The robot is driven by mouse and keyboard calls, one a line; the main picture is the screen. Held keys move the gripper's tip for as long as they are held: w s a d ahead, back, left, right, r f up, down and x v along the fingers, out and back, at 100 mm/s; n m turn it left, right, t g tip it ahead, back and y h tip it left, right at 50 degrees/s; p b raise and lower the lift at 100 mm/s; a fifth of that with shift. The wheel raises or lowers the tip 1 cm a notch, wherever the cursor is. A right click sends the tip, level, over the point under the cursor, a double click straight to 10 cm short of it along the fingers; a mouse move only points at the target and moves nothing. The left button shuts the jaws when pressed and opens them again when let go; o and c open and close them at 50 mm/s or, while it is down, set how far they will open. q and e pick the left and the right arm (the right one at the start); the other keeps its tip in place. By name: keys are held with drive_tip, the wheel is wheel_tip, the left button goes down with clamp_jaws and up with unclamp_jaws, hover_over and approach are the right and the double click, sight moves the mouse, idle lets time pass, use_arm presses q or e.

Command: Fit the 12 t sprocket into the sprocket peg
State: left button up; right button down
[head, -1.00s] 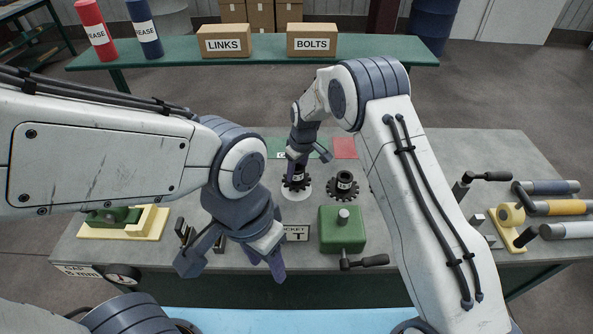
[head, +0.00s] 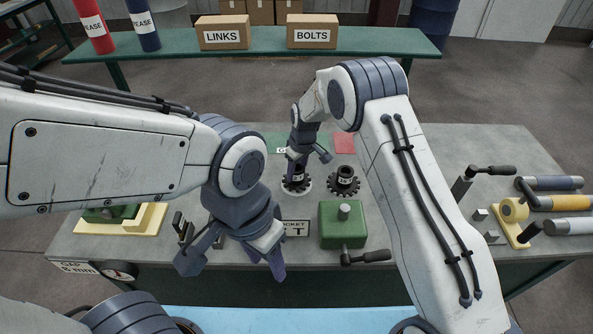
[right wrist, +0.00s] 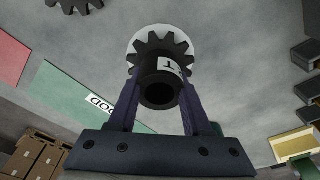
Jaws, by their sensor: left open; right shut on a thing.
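A dark toothed sprocket (head: 296,184) is at the white disc on the workbench, its tooth count unreadable. My right gripper (head: 297,166) comes down from above and is shut on its hub. In the right wrist view, the fingers flank the hub of this sprocket (right wrist: 160,45), and a white label with a "T" partly shows. A second dark sprocket (head: 343,182) stands to the right of it. A green block (head: 343,230) with a short grey peg (head: 344,211) on top stands nearer. My left gripper (head: 232,264) is open and empty, over the bench's near side.
A sign (head: 296,229) reading partly "OCKET" lies left of the green block, whose crank handle (head: 367,257) points right. Red (head: 344,144) and green (right wrist: 130,127) patches lie behind. Tools and rollers (head: 560,206) fill the right end. A yellow-based fixture (head: 145,217) is at left.

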drive_tip(key=shift+f+b, duration=0.45)
drive_tip(key=shift+f, duration=0.2)
drive_tip(key=shift+c, duration=1.3)
unclamp_jaws()
drive_tip(key=r, duration=0.3)
drive_tip(key=r+b, duration=0.1)
drive_tip(key=r, duration=0.3)
drive_tip(key=s+d+r+b, duration=0.1)
drive_tip(key=r, duration=0.2)
drive_tip(key=shift+r, duration=0.2)
